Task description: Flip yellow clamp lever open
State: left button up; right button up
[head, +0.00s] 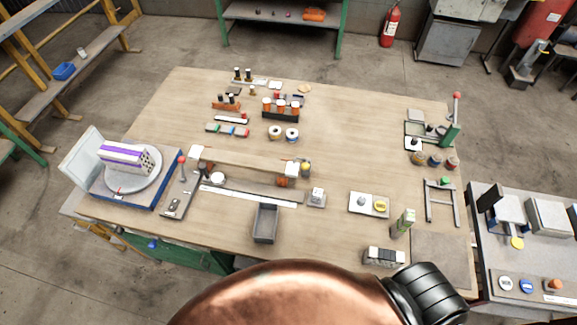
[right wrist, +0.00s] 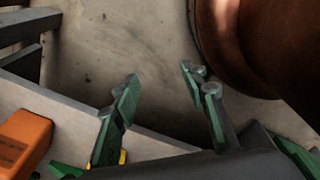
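A small yellow knob (head: 305,166) stands by the white block at the right end of a long beam fixture (head: 245,160) in the head view. It looks like the clamp lever, but its handle is too small to tell its position. My right gripper (right wrist: 165,84) shows in the right wrist view. Its two green-padded fingers are spread, with nothing between them. A yellow piece (right wrist: 123,157) is partly hidden behind the left finger; I cannot tell what it belongs to. My left gripper is not in view.
The wooden table (head: 370,130) has clear room at centre right. A grey bin (head: 265,223) stands in front of the fixture, and a red-knobbed lever (head: 181,160) to its left. An orange block (right wrist: 25,140) is at the left of the wrist view.

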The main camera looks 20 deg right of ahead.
aim_at(305, 166)
jog(key=u, duration=1.3)
jog(key=k, duration=1.4)
jog(key=z, duration=1.85)
